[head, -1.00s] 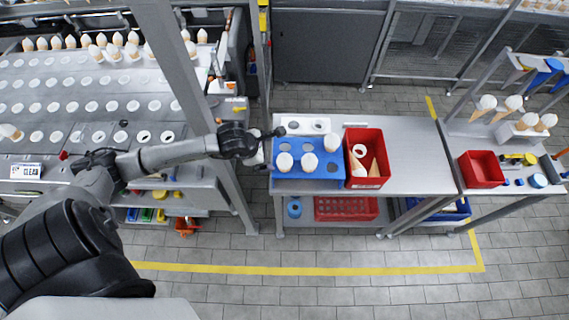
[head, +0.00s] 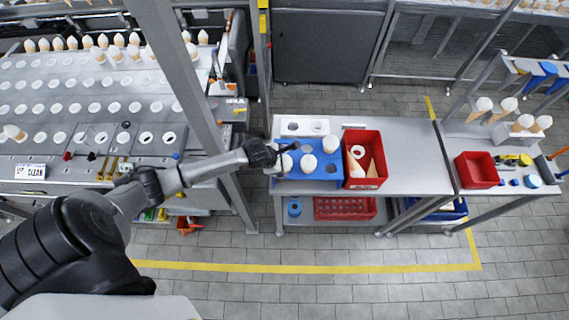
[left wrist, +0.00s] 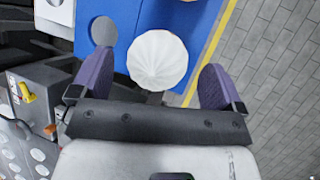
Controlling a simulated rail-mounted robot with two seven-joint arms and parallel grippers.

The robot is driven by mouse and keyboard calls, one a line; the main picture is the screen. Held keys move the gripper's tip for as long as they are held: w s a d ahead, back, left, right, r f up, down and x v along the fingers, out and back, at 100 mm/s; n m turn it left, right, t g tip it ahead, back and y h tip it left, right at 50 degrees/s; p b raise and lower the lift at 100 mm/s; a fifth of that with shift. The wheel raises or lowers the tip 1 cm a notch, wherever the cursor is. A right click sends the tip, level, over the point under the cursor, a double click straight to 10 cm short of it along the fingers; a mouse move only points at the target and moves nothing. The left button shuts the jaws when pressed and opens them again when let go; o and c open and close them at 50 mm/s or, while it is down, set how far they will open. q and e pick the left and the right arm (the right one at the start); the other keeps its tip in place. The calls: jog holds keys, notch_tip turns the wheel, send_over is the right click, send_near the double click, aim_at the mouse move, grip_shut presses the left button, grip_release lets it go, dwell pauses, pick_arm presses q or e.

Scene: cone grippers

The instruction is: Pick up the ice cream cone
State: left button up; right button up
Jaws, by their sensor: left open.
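Several ice cream cones with white swirled tops stand in a blue holder (head: 320,184) on the metal table. One cone (head: 284,164) is at the holder's left front, beside my left gripper (head: 287,150). Another cone (head: 308,163) stands to its right. In the left wrist view, a white swirl top (left wrist: 157,60) shows between the two purple fingers of my left gripper (left wrist: 157,72). The fingers are spread, with a gap on each side of it. The cone's lower part is mostly hidden. My right gripper is out of view.
A red bin (head: 376,145) with cones stands right of the holder. A white rack (head: 303,121) is behind the holder. The table (head: 415,150) is bare to the right of the bin. A grey post (head: 175,75) rises left of the table.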

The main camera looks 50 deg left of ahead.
pick_arm(q)
jog(key=shift+x, duration=0.9)
jog(key=c, duration=0.7)
jog(key=shift+c, duration=0.2)
